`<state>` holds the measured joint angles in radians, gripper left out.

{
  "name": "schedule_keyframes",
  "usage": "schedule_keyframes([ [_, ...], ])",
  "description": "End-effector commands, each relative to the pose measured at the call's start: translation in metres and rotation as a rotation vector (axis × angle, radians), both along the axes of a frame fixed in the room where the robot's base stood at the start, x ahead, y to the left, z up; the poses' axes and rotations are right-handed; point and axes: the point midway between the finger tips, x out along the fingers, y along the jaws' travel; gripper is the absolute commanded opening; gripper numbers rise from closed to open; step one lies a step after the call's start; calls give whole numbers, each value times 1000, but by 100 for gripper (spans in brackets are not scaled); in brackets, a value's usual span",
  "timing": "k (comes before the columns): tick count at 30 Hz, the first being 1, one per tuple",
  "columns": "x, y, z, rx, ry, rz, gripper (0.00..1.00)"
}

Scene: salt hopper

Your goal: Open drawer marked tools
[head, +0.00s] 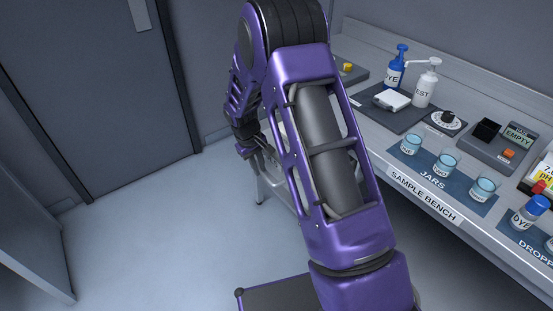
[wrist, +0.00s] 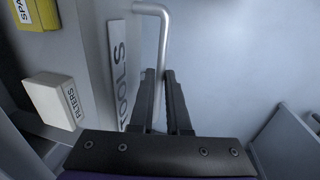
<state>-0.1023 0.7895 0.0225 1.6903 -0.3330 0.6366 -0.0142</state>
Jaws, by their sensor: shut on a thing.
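The drawer front with the upright label TOOLS (wrist: 118,75) shows in the wrist view, left of my gripper (wrist: 160,76). Its silver bar handle (wrist: 163,35) runs down between my two dark fingers, and my gripper is shut on it. Behind the front, a white box marked FILTERS (wrist: 56,100) and part of a yellow box (wrist: 36,13) show, so the drawer appears to stand open; how far I cannot tell. In the head view my gripper (head: 258,152) is low beside the bench, and my purple arm hides most of the drawer.
The sample bench (head: 424,196) at right holds jars (head: 447,163), a blue bottle (head: 396,68), a white bottle (head: 425,84) and a scale-like device (head: 495,143). A grey door (head: 90,100) is at left. The floor (head: 160,230) between is clear.

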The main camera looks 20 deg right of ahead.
Motion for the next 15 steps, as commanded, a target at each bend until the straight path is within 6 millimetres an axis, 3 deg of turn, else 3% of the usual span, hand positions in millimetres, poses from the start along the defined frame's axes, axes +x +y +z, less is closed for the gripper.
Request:
schedule_keyframes([
  [6, -14, 35, 0, 0, 1, 3, 0],
  [15, -21, 52, 0, 0, 1, 1, 0],
])
